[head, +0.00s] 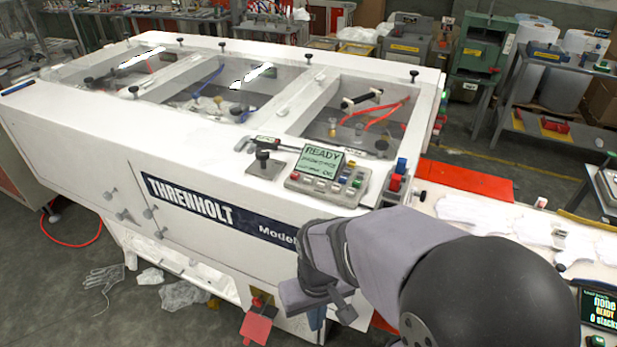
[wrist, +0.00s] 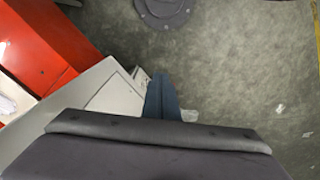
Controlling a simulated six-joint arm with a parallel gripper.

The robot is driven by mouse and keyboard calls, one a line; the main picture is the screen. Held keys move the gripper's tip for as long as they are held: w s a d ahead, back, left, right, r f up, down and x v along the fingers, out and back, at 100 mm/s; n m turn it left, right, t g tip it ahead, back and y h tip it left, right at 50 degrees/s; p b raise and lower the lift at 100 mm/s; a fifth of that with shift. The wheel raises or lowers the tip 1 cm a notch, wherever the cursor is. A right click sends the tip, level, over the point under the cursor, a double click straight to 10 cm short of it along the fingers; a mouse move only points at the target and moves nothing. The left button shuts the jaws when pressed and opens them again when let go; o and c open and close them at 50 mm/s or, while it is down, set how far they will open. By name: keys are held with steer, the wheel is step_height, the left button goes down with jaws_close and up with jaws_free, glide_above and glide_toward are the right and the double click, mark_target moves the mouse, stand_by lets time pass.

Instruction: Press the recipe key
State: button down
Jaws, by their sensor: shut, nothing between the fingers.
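The control panel (head: 328,180) sits on the near right corner of the white machine's top. Its green screen (head: 320,161) reads READY, with smaller lines I cannot read surely. Several small coloured keys lie beside and below the screen, and their labels are too small to read, so I cannot tell which is the recipe key. My gripper (wrist: 162,97) shows its blue fingers together and empty in the wrist view, pointing at the floor. In the head view the fingers (head: 317,318) hang below the panel, in front of the machine's side, apart from the keys. The panel is outside the wrist view.
The white machine (head: 90,125) has clear covers and several black knobs on top. Red and blue buttons (head: 398,175) stand right of the panel. White gloves (head: 480,212) lie on the right-hand table. A second display (head: 600,308) is at far right. A red flap (head: 256,325) hangs low.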

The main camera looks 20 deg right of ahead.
steer(key=w+r+m+t+y, duration=0.1)
steer(key=w+r+m+t, duration=0.1)
steer(key=w+r, duration=0.45)
step_height(320, 180, up, 21)
steer(key=m+t+y, duration=0.2)
steer(key=m+t, duration=0.1)
steer(key=t, duration=0.3)
glide_above(308, 180)
steer(key=shift+s+d, duration=0.25)
steer(key=shift+d, duration=0.15)
steer(key=shift+f, duration=0.25)
step_height(308, 180, down, 7)
steer(key=b, duration=0.4)
steer(key=shift+r+b, duration=0.1)
steer(key=shift+b, duration=0.3)
steer(key=shift+f+b, duration=0.9)
